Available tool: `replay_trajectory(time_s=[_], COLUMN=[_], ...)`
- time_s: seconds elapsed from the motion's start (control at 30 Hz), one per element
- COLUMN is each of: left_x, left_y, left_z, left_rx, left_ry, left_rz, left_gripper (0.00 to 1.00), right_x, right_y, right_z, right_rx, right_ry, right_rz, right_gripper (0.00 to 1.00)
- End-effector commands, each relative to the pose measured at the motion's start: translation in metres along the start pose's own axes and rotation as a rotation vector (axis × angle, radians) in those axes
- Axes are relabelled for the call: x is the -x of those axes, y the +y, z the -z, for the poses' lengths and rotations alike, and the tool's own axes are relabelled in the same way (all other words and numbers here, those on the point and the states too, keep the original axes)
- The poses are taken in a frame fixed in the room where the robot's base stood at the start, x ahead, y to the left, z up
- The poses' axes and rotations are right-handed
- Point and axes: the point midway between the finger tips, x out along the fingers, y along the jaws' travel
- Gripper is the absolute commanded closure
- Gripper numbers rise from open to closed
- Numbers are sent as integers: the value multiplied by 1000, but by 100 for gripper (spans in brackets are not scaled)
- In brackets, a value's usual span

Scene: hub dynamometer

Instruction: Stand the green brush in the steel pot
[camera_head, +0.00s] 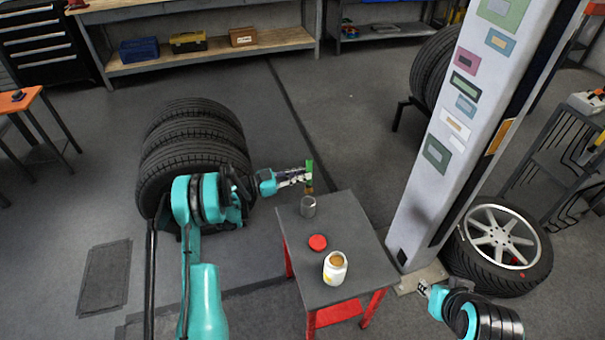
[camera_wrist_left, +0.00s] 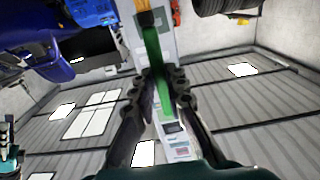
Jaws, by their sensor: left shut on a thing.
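The green brush (camera_head: 309,171) is held upright in my left gripper (camera_head: 303,175), with its tan bristle end (camera_head: 309,189) pointing down. The steel pot (camera_head: 308,206) stands on the small grey-topped table (camera_head: 343,230), close below the brush. The brush is above the pot and apart from it, as far as I can tell. In the left wrist view the brush's green handle (camera_wrist_left: 158,70) runs between the two dark fingers, which are shut on it. My right gripper (camera_head: 424,289) is at the lower right, away from the table; its finger state is too small to tell.
On the same table are a red lid (camera_head: 317,242) and a white jar (camera_head: 335,268) with brownish contents, nearer the front. A tall white pillar (camera_head: 455,130) stands right of the table. Stacked tyres (camera_head: 190,150) are behind my left arm.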

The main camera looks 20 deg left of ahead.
Motion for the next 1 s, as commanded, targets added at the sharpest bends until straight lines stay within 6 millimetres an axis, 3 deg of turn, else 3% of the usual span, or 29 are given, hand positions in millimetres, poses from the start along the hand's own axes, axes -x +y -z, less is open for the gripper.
replay_trajectory(time_s=[0.4, 1.0], left_x=[0, 0], left_y=[0, 0], left_z=[-38, -84], left_rx=[0, 0], left_ry=[-1, -1], left_rz=[-1, -1], left_gripper=[100, 100], right_x=[-15, -13], right_y=[0, 0], right_z=[-11, -10], right_rx=[0, 0], right_ry=[0, 0], right_rz=[0, 0], right_gripper=[66, 66])
